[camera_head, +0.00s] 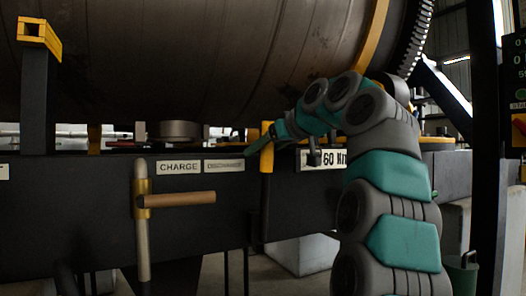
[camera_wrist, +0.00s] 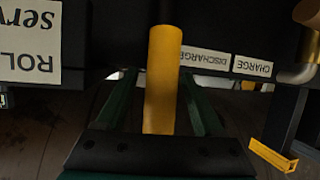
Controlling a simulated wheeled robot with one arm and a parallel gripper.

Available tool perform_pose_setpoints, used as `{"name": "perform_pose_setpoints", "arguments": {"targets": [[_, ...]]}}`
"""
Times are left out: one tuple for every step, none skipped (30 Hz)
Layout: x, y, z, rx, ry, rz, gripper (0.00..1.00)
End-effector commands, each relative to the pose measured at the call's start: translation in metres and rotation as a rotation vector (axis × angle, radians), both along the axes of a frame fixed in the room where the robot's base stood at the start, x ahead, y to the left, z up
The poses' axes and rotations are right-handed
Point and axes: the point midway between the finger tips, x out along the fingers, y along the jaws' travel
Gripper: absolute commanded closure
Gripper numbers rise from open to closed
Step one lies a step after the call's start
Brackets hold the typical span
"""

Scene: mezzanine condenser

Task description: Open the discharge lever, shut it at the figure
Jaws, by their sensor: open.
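The discharge lever (camera_head: 267,150) is an upright bar with a yellow grip and dark lower part, right of the DISCHARGE label (camera_head: 224,166). In the wrist view, which is upside down, the yellow grip (camera_wrist: 163,75) stands between the two green fingers. My gripper (camera_head: 258,142) is open, with a finger on each side of the grip; gaps show on both sides. In the head view the gripper partly overlaps the lever. A dark panel with green digits (camera_head: 519,65) is cut off at the right edge, so its figure cannot be read whole.
Left of the lever, a pale upright pipe with a brass collar carries a wooden handle (camera_head: 185,199) under the CHARGE label (camera_head: 178,168). A large dark drum (camera_head: 200,60) hangs above the dark beam (camera_head: 80,190). A white sign (camera_head: 334,158) is partly hidden by my arm.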

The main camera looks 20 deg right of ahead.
Motion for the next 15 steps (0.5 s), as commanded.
{"name": "perform_pose_setpoints", "arguments": {"targets": [[-0.006,-0.002,0.003,0.000,-0.003,-0.001,0.31],[-0.009,-0.003,0.005,0.000,-0.004,-0.002,0.31],[-0.015,-0.005,0.008,0.001,-0.006,-0.003,0.31],[-0.019,-0.006,0.010,0.000,-0.007,-0.004,0.31],[-0.023,-0.008,0.012,0.001,-0.008,-0.004,0.31],[-0.030,-0.010,0.015,0.002,-0.007,-0.003,0.31],[-0.035,-0.011,0.016,0.001,-0.005,-0.003,0.31],[-0.040,-0.012,0.018,0.001,-0.004,-0.002,0.31],[-0.043,-0.014,0.020,0.002,-0.004,-0.003,0.31],[-0.046,-0.015,0.021,0.001,-0.006,-0.003,0.31],[-0.049,-0.015,0.023,0.002,-0.007,-0.003,0.31],[-0.053,-0.016,0.025,0.001,-0.006,-0.003,0.31],[-0.055,-0.017,0.025,0.001,-0.005,-0.002,0.31],[-0.057,-0.017,0.025,0.000,-0.003,-0.001,0.31],[-0.059,-0.018,0.025,0.001,-0.002,-0.001,0.31]]}}
